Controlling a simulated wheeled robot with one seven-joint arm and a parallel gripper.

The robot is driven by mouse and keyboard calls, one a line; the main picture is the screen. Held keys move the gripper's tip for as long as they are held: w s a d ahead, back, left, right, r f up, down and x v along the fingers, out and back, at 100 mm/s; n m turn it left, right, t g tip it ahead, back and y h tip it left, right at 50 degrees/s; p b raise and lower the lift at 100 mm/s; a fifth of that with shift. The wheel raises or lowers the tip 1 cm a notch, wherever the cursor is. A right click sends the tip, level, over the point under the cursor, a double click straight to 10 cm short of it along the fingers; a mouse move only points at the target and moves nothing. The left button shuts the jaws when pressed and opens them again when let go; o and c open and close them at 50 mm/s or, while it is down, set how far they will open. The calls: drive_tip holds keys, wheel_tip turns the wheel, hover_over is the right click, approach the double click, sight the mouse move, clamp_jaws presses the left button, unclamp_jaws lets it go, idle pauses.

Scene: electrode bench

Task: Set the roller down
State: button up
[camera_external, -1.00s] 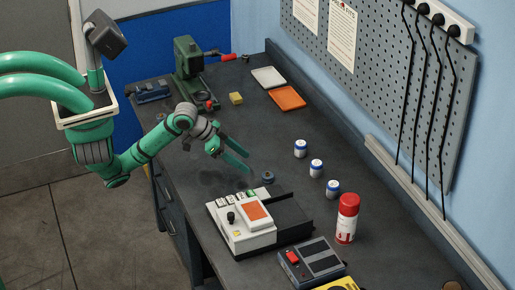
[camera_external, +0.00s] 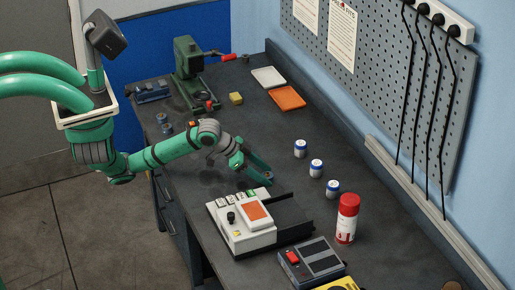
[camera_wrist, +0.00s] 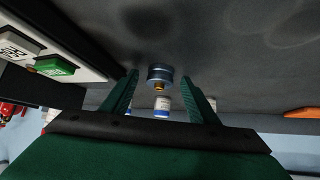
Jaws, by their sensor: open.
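The roller (camera_wrist: 159,73) is a short blue-grey cylinder with a brass-coloured centre. In the wrist view it lies between the tips of my gripper's two green fingers (camera_wrist: 160,80), with a gap visible on each side. My gripper (camera_external: 262,174) is open and low over the bench, just behind the black-and-white machine (camera_external: 237,228). In the external view the fingers largely cover the roller. It appears to stand on the dark bench top (camera_external: 245,125); I cannot see its underside contact clearly.
Blue-and-white jars (camera_external: 316,168) stand to the right, and one shows beyond the roller in the wrist view (camera_wrist: 163,106). A red spray can (camera_external: 347,218) stands nearer the front. The bench towards the vise (camera_external: 190,72) is largely clear.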

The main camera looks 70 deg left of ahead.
drive_tip(key=shift+c, duration=0.6)
drive_tip(key=c, duration=1.2)
drive_tip(key=shift+o, duration=0.2)
drive_tip(key=shift+r, duration=0.1)
wheel_tip(320, 180, up, 10)
